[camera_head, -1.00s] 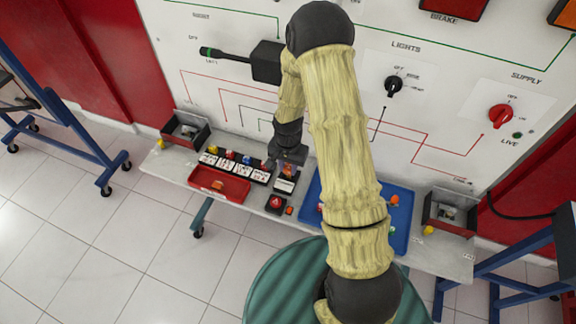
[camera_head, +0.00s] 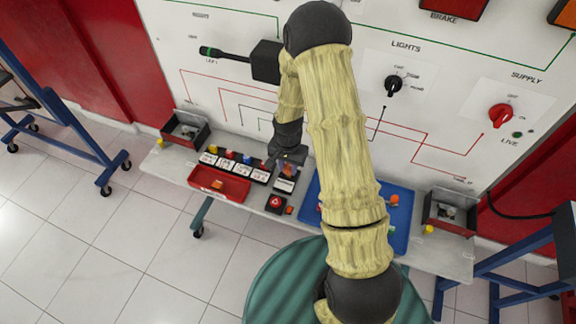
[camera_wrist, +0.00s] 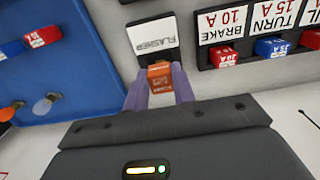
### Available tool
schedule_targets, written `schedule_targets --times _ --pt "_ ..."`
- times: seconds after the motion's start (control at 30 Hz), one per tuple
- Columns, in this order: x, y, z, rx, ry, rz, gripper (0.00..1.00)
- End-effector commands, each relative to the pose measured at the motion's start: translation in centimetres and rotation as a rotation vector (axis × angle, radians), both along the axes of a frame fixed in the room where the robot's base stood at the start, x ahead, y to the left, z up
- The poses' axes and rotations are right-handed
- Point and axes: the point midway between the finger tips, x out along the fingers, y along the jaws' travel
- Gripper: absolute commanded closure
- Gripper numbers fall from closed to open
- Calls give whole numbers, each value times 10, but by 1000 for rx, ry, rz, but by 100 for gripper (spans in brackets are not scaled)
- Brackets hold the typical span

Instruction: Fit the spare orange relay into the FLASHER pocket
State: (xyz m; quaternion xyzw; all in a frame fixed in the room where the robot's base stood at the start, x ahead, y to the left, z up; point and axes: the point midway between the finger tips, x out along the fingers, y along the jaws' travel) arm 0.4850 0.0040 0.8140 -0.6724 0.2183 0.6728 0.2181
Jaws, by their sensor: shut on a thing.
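My gripper (camera_wrist: 160,88) is shut on the orange relay (camera_wrist: 160,76), which sits between its two purple-grey fingers in the wrist view. The relay is at the near edge of the black FLASHER holder (camera_wrist: 148,58), below the white FLASHER label (camera_wrist: 152,35). The relay and fingers hide the pocket's opening, so I cannot tell how far in the relay is. In the head view my gripper (camera_head: 287,161) is low over the bench at the holder, whose white label (camera_head: 284,185) shows in front of it.
A row of labelled fuse holders (camera_head: 240,171) stands left of the FLASHER holder. A red tray (camera_head: 204,192) is in front of that row. A blue tray (camera_head: 400,240) with bulbs lies to the right. A red triangle button (camera_head: 275,202) is near the bench's front.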

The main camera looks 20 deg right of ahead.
Motion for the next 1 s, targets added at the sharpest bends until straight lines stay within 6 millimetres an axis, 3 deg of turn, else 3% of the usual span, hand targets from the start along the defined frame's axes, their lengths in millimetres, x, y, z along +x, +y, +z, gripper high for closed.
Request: schedule_targets --times 1.0 --pt "0 0 -13 0 0 -1 96"
